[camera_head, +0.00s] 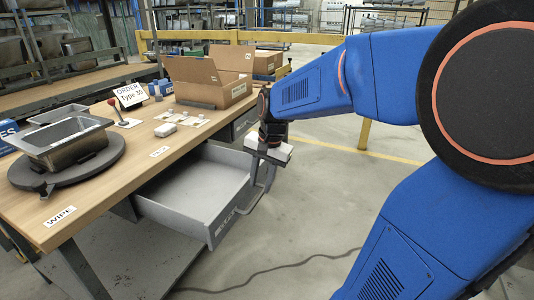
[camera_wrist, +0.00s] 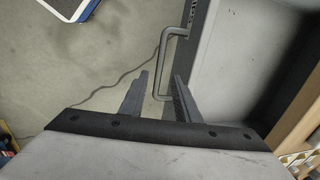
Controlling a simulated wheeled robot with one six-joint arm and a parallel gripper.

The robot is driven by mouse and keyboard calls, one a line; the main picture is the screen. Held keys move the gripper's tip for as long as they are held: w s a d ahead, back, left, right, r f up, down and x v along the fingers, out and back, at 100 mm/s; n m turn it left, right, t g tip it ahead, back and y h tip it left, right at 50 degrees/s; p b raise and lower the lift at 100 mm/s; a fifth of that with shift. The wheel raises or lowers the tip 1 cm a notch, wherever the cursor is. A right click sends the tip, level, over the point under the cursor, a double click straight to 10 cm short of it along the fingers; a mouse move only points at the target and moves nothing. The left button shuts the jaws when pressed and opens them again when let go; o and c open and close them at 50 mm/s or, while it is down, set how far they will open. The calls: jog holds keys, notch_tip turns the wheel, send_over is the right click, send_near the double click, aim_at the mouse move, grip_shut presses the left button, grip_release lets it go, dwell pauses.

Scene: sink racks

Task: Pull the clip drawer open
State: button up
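A grey drawer (camera_head: 190,190) stands pulled out from under the wooden workbench, and its inside looks empty. Its front panel (camera_head: 222,222) carries a small label too small to read surely. A grey bar handle (camera_wrist: 160,62) is on the drawer front; it also shows in the head view (camera_head: 262,190). My gripper (camera_wrist: 160,82) is at the handle, with its two dark fingers apart and the lower part of the bar between them. Gaps show beside the bar, so it looks unclamped. In the head view my gripper (camera_head: 268,150) hangs just above the handle, its fingertips unclear.
The workbench (camera_head: 130,165) holds a grey tray on a round dark stand (camera_head: 70,165), a red-knobbed lever (camera_head: 118,112), small pale parts and an open cardboard box (camera_head: 215,80). A second drawer front (camera_head: 243,122) is farther along. The floor right of the drawer is clear except for a cable (camera_head: 280,266).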

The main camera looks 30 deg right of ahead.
notch_tip(320, 180, up, 12)
jog(key=s+d, duration=0.1)
jog(key=s, duration=0.1)
jog(key=shift+d+r, duration=0.25)
jog(key=shift+a, duration=0.1)
dwell(0.3)
jog(key=s+a+f+n+t, duration=0.1)
jog(key=s+a+f+n, duration=0.1)
jog(key=s+f+n, duration=0.3)
jog(key=s+a+f+n+t+h, duration=0.1)
jog(key=s+f+n, duration=0.4)
jog(key=s, duration=0.7)
jog(key=shift+s+a+f+n+t, duration=0.15)
jog(key=shift+a+f+n+t, duration=0.25)
jog(key=shift+a+f, duration=0.5)
